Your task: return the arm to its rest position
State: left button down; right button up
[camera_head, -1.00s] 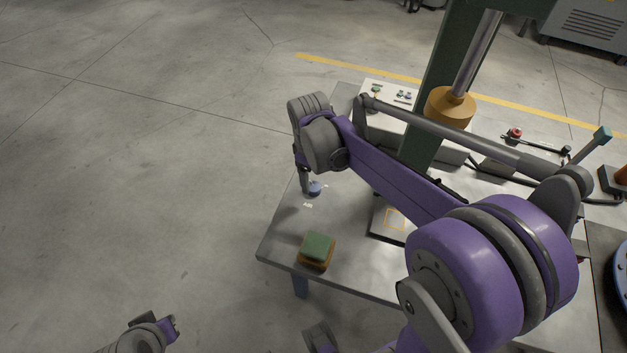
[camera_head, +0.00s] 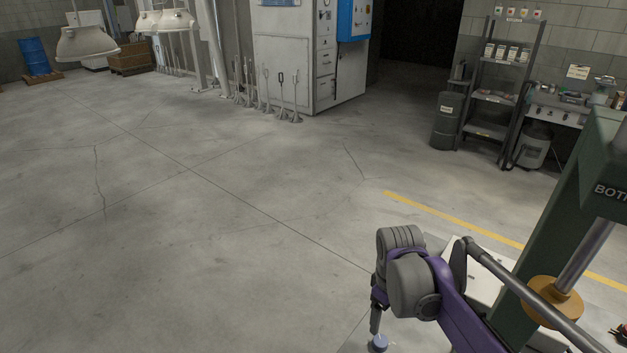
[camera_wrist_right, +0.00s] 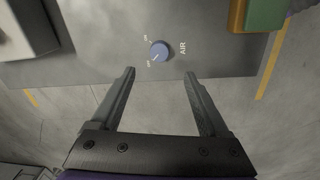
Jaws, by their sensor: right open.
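My right gripper (camera_head: 376,320) points down near the blue round knob (camera_head: 379,343) on the grey table, at the bottom edge of the head view. In the right wrist view the gripper (camera_wrist_right: 160,72) is open. Its two fingers are apart, with nothing between them. The blue knob (camera_wrist_right: 159,50) shows just beyond the fingertips, beside the word "AIR" and small dial marks. It looks clear of the fingers. My purple right arm (camera_head: 458,318) crosses the lower right of the head view. My left gripper is not in view.
A green press column (camera_head: 563,220) stands right of my right arm. Open concrete floor fills the left and middle. Lamp hoods (camera_head: 87,42), a cabinet (camera_head: 283,55) and a shelf rack (camera_head: 497,90) stand farther back.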

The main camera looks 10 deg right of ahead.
jog(key=s+a+m+t+p, duration=0.1)
jog(key=s+a, duration=0.1)
jog(key=s, duration=0.2)
jog(key=s+a+m+t+p, duration=0.1)
jog(key=s+a+m+t, duration=0.1)
jog(key=s, duration=0.3)
jog(key=s+a+f+m+t+p, duration=0.1)
jog(key=s+a+m, duration=0.1)
jog(key=s, duration=0.2)
jog(key=shift+s+a+t+y, duration=0.15)
jog(key=shift+s+t+y, duration=0.15)
jog(key=shift+s+a+f+m, duration=0.15)
jog(key=shift+s+f+m, duration=0.15)
jog(key=shift+s+m, duration=0.15)
